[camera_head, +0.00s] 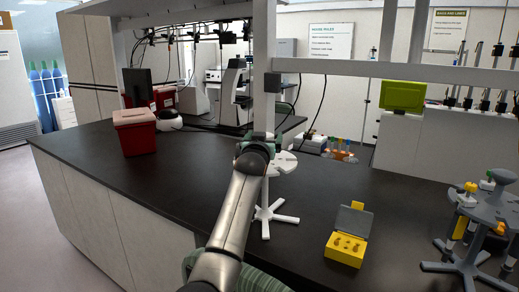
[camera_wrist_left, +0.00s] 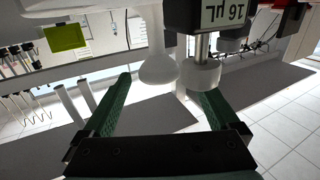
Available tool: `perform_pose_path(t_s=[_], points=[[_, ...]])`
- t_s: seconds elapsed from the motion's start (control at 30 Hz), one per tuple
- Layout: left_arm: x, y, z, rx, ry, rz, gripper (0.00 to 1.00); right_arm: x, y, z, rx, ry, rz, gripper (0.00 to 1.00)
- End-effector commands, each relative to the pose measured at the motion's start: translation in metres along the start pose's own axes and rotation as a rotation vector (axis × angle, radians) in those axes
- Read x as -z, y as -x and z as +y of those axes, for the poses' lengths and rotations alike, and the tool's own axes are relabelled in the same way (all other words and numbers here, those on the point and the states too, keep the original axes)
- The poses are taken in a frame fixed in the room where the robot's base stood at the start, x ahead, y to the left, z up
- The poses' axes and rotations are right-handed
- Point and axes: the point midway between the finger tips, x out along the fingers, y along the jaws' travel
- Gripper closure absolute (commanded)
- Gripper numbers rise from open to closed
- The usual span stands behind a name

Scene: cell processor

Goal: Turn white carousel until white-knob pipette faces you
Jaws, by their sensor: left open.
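The white carousel (camera_head: 272,215) stands on the dark bench, with a star-shaped foot and a round notched top disc (camera_head: 285,163). My left arm reaches over it from below and hides part of its top. My left gripper (camera_head: 266,138) is at the carousel's upper end. In the left wrist view its green fingers (camera_wrist_left: 165,86) are apart. My right gripper is not in view.
A grey carousel (camera_head: 478,222) with colored-knob pipettes stands at the right. A yellow box (camera_head: 346,248) with an open grey lid lies between the carousels. A red bin (camera_head: 134,132) stands at the left. The bench left of the arm is largely clear.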

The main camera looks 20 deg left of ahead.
Motion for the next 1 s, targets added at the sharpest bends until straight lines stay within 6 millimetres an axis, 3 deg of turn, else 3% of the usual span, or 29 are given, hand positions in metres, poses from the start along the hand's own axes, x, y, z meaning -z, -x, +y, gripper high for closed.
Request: perform_pose_path(t_s=[0.7,1.0], points=[[-0.001,0.085,0.001,-0.003,0.001,0.001,0.06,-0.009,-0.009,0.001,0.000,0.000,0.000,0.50],[0.000,0.103,0.001,-0.002,0.000,0.001,0.06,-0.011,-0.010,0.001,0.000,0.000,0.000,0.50]])
